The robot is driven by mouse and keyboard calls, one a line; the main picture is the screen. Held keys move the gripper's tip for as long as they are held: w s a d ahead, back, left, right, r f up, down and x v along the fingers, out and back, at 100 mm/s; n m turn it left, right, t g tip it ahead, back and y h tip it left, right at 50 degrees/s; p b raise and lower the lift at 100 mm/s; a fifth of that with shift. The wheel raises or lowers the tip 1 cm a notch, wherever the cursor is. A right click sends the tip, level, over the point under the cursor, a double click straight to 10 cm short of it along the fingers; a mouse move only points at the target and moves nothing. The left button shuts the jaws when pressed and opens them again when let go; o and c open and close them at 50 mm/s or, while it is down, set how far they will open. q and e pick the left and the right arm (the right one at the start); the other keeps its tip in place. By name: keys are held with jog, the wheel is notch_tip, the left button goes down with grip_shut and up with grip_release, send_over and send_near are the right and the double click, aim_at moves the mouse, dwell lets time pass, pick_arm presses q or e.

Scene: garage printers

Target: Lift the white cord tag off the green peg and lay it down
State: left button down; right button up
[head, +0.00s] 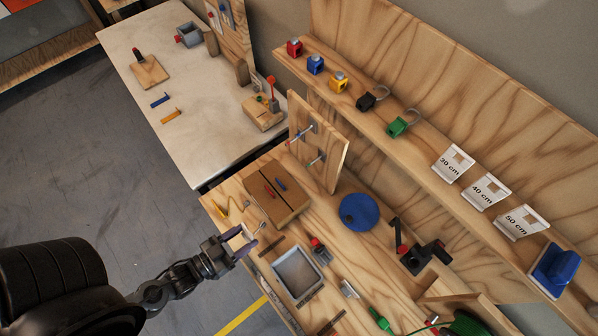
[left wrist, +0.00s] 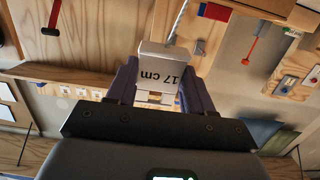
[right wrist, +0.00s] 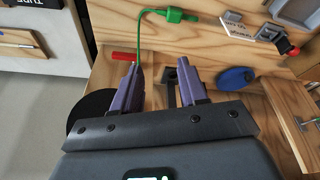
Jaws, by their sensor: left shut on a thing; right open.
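The white tag (left wrist: 160,72), printed "17 cm", is between the purple fingers of my left gripper (left wrist: 158,92). A thin pale cord (left wrist: 179,22) runs up from the tag in the left wrist view. My left gripper (head: 240,241) is shut on the tag at the near left edge of the wooden bench (head: 370,275).
A wooden block (head: 262,203) and a grey tray (head: 299,272) are near my left gripper. A green tool (right wrist: 174,15) with a cord and a red handle (right wrist: 124,56) lie near my right gripper.

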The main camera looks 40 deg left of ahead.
pick_arm(q)
jog(key=shift+f, duration=0.15)
jog(key=shift+f+b, duration=0.35)
jog(key=shift+f, duration=0.2)
jog(key=b, duration=0.2)
send_over(253, 251)
jog(key=shift+f, duration=2.1)
jog(key=shift+a+f+b, duration=0.1)
jog(key=shift+f+b, duration=0.95)
jog(key=shift+f, duration=0.8)
jog(key=shift+f+b, duration=0.85)
jog(key=shift+f, duration=0.65)
jog(key=shift+f, duration=0.45)
jog(key=shift+f+b, duration=0.35)
jog(key=shift+b, duration=0.1)
jog(key=shift+c, duration=1.8)
grip_release()
